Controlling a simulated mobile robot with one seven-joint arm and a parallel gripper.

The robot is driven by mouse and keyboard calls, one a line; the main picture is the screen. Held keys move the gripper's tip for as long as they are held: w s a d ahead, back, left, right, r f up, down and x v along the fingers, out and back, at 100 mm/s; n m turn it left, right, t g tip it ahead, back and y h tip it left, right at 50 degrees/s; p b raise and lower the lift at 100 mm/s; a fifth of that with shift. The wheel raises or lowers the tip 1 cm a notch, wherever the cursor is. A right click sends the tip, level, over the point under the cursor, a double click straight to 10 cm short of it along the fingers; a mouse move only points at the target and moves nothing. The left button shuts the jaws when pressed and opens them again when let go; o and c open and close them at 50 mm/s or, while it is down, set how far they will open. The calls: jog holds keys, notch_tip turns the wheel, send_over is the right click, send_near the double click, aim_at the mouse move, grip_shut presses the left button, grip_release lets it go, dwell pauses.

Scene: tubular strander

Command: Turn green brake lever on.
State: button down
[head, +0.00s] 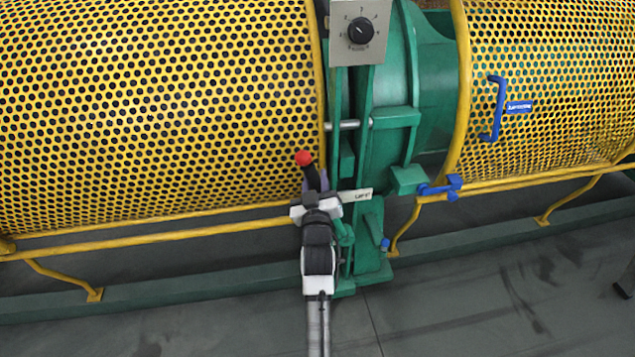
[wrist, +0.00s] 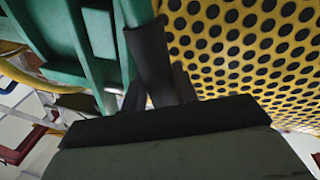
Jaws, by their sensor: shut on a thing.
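The brake lever shows a red ball knob (head: 304,158) and a short black grip (head: 311,175) in the head view, beside the green machine frame. My gripper (head: 318,187) is at the grip just below the knob and is shut on it. In the wrist view the lever's dark shaft (wrist: 148,58) runs down between the fingers of my gripper (wrist: 158,92). The lever's lower part is hidden behind my gripper and wrist.
Yellow perforated guards (head: 160,110) stand left and right of the green frame (head: 390,130). A grey dial panel (head: 361,30) is above. The right guard has a blue handle (head: 496,108) and a blue latch (head: 440,188).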

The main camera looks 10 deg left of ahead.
jog(key=shift+s+a+f, duration=0.1)
jog(key=shift+a, duration=0.25)
jog(key=c, duration=1.1)
grip_release()
jog(key=shift+a, duration=0.1)
jog(key=shift+s+d, duration=0.1)
jog(key=shift+d, duration=0.15)
